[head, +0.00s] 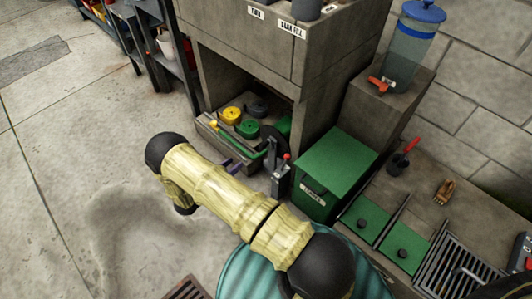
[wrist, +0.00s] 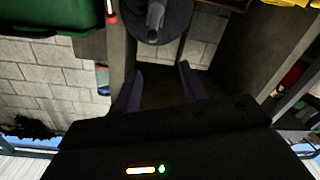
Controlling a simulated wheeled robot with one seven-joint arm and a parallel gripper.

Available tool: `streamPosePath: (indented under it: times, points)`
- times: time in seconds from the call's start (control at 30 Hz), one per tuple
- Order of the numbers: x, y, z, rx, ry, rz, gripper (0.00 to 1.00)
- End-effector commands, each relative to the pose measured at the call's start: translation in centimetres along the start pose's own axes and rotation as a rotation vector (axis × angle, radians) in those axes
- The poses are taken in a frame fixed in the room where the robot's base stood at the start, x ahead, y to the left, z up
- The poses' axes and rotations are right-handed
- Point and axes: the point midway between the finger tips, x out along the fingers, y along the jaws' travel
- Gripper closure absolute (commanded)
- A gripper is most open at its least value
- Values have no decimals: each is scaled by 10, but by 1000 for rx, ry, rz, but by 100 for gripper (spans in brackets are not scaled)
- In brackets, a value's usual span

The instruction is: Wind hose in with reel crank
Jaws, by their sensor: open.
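The hose reel (head: 271,146) is a dark disc standing at the front of the bay under the concrete counter. In the wrist view a dark round part with a grey piece projecting from it (wrist: 156,18), seemingly the reel, is at the top centre. A grey upright with a red knob (head: 285,158) stands beside the reel; I cannot tell whether this is the crank. A green hose-like length (head: 251,154) lies left of the reel. My gripper (head: 234,166) has purple fingers, left of the reel and apart from it. In the wrist view its fingers (wrist: 158,80) are spread and empty.
A green lidded box (head: 336,165) stands right of the reel. Yellow and green coils (head: 240,120) lie in the bay. A blue-lidded water dispenser (head: 408,45) stands on a block at upper right. The floor at left (head: 70,170) is clear.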

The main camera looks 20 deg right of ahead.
Motion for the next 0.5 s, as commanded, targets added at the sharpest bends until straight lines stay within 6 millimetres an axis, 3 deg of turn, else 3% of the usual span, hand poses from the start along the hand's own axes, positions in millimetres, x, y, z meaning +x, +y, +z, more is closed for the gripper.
streamPosePath:
  times: [0.03, 0.1, 0.5]
  points:
    - [-2, -1, 16, -12, 14, 20, 57]
    - [-4, 2, 21, -22, 28, 42, 57]
    - [-3, 4, 20, -26, 33, 51, 57]
